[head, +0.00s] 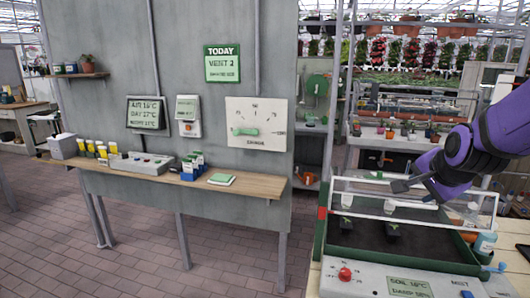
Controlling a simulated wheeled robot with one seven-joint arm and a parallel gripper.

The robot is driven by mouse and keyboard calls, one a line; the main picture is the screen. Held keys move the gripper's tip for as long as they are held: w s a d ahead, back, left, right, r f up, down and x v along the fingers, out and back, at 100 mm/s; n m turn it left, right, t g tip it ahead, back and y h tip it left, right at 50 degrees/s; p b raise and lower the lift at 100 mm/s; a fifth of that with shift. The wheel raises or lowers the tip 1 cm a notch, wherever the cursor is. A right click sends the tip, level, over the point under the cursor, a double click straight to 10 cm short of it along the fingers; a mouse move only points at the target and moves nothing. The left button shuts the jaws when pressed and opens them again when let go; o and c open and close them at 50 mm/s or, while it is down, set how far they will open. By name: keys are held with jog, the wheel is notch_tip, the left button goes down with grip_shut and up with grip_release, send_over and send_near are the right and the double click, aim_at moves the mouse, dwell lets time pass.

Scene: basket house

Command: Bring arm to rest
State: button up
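My purple and black arm (470,150) reaches in from the right edge of the head view. My gripper (417,190) is at its lower left end, over the back part of a planting tray with a green rim (400,257). Its two dark fingers look apart, with nothing clearly seen between them. The fingers overlap the white frame of a clear cover (345,182) in the picture; I cannot tell whether they touch it.
A control panel with a red knob (345,273) lies in front of the tray. A bottle (485,245) stands at its right. A wooden wall shelf (255,185) with boxes and a green pad is at left. Plant racks stand behind. The brick floor (140,265) at lower left is clear.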

jog(key=s+a+r+n+g, duration=0.1)
jog(key=s+r+n, duration=0.3)
jog(key=s, duration=0.6)
jog(key=s+a+r+n+g+y, duration=0.1)
jog(key=s+a+r+n+g, duration=0.1)
jog(key=s+n, duration=0.7)
jog(key=shift+s+a+r, duration=0.85)
jog(key=shift+s+a, duration=0.25)
